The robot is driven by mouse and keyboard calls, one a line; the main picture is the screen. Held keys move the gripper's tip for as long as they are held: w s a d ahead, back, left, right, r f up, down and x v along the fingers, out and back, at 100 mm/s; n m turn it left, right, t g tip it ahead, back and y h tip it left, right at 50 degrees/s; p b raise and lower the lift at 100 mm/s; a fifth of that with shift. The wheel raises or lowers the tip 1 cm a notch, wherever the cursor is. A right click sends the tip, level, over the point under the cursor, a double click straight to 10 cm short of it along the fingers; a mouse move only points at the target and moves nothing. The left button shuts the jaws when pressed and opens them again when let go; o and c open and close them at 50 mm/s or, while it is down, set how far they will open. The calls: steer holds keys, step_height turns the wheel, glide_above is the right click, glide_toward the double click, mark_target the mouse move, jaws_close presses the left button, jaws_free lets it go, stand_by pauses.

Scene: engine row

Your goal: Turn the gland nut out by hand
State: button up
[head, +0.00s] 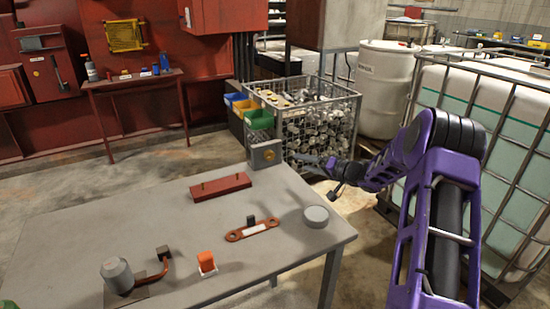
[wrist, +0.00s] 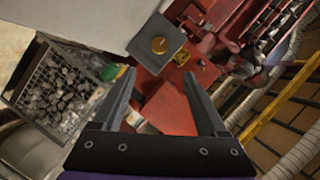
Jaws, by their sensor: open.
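The gland nut (wrist: 159,45) is a round brass piece on the face of a grey block (wrist: 153,30). In the head view the block (head: 258,162) stands at the far right corner of the grey table, with the brass nut (head: 269,155) on its front. My gripper (wrist: 156,78) is open and empty, its two fingers apart and pointing toward the block. The nut appears beyond the fingertips, between their lines, and apart from them. In the head view my gripper (head: 308,160) is just right of the block.
The grey table (head: 180,225) holds a red bar (head: 220,187), an orange link plate (head: 252,229), a grey disc (head: 316,217) and an orange-topped piece (head: 206,261). A wire cage of metal parts (head: 320,130) stands behind my gripper. A caged tank (head: 490,150) is at right.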

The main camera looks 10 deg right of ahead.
mark_target(272, 156)
steer(key=b+x, duration=0.1)
steer(key=x, duration=1.3)
steer(key=shift+w+a, duration=0.15)
steer(key=shift+w, duration=0.2)
jaws_close()
